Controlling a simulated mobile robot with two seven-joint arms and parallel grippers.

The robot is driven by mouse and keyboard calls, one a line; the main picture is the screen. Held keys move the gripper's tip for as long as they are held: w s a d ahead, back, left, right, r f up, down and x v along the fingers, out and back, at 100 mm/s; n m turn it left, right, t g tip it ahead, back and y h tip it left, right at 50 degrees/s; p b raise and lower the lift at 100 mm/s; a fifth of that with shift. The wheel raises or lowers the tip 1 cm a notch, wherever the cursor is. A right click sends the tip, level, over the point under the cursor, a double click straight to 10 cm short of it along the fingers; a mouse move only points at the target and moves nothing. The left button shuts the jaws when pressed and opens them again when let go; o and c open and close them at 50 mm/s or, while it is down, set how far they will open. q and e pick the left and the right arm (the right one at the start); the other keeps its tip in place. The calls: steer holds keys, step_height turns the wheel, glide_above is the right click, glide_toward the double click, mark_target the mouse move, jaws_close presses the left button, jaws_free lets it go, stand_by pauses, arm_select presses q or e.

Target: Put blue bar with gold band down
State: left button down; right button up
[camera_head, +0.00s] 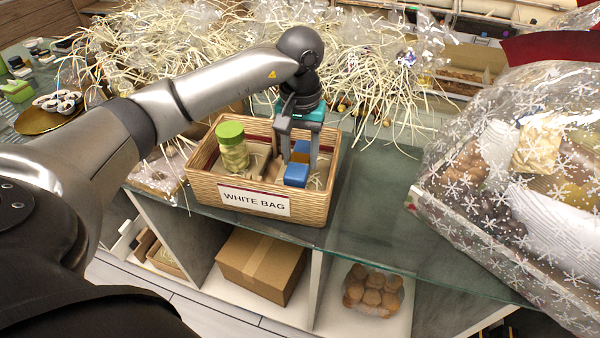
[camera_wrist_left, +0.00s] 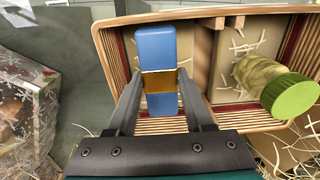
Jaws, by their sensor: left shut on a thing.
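The blue bar with gold band (camera_head: 296,174) is between the fingers of my left gripper (camera_head: 297,165), inside the wicker basket labelled WHITE BAG (camera_head: 200,184). In the left wrist view the bar (camera_wrist_left: 155,48) lies lengthwise between the two fingers, which are shut on its gold band, with a blue end showing on each side; that gripper (camera_wrist_left: 161,92) shows there too. I cannot tell whether the bar touches the basket floor. A jar with a green lid (camera_head: 233,150) stands in the basket's left compartment. My right gripper is not in view.
Clear-wrapped items and shredded paper straw (camera_head: 190,50) crowd the counter behind the basket. A large snowflake-wrapped hamper (camera_head: 500,190) stands at the right. The glass counter (camera_head: 370,210) between basket and hamper is clear. A cardboard box (camera_head: 260,265) sits on the shelf below.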

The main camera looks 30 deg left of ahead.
arm_select(q)
step_height(320, 180, down, 5)
steer(key=shift+r+b, duration=0.15)
steer(key=shift+b, duration=0.2)
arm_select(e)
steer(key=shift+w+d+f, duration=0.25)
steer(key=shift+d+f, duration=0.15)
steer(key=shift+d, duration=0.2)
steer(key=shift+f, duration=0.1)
arm_select(q)
steer(key=shift+c, duration=1.4)
jaws_free()
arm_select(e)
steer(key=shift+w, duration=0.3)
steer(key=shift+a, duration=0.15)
